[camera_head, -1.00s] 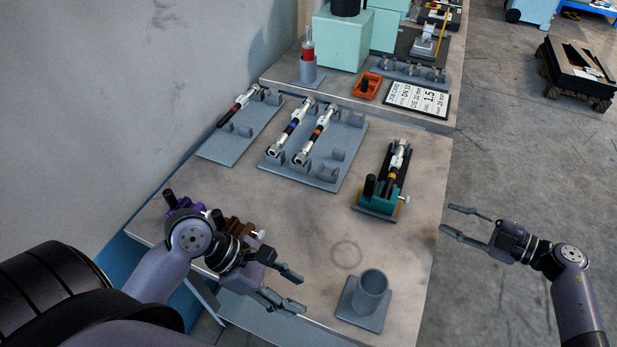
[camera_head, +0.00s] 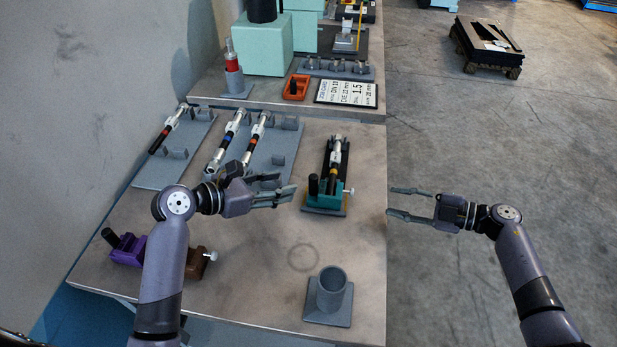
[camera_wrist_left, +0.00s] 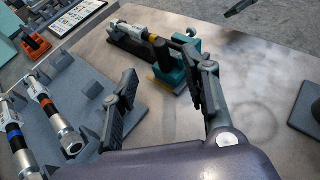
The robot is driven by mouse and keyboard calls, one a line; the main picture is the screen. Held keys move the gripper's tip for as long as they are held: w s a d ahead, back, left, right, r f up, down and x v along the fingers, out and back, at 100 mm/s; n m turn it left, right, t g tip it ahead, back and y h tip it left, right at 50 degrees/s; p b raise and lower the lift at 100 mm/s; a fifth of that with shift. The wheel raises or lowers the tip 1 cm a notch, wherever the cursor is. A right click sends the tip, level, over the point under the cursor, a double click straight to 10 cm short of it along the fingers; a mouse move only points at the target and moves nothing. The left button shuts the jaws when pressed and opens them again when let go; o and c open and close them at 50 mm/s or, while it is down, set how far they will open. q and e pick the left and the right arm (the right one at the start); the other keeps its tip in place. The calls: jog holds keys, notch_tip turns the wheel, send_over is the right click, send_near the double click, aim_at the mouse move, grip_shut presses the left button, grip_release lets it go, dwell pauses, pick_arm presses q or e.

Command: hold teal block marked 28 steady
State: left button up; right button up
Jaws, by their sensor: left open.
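The teal block (camera_head: 325,200) sits on a dark grey base on the table, with a black knob on its left and a silver screw on its right. A tool with a yellow band (camera_head: 334,172) lies in a cradle running back from it. I cannot read a number on the block. My left gripper (camera_head: 294,194) is open, just left of the block and apart from it or very near. In the left wrist view the teal block (camera_wrist_left: 172,68) shows ahead, beyond and between the open fingers. My right gripper (camera_head: 390,202) is open and empty, off the table's right edge.
Grey racks (camera_head: 272,150) with banded tools stand behind and left of my left gripper. A purple block (camera_head: 127,249) and a brown block (camera_head: 197,262) are at the front left, partly behind my arm. A grey cup holder (camera_head: 331,292) stands at the front. The table middle is clear.

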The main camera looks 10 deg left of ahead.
aim_at(313, 176)
pick_arm(q)
jog(key=x, duration=1.1)
jog(key=shift+f, duration=0.15)
jog(key=shift+c, duration=0.6)
grip_shut()
dwell(0.3)
dwell(1.4)
pick_arm(e)
grip_shut()
dwell(0.3)
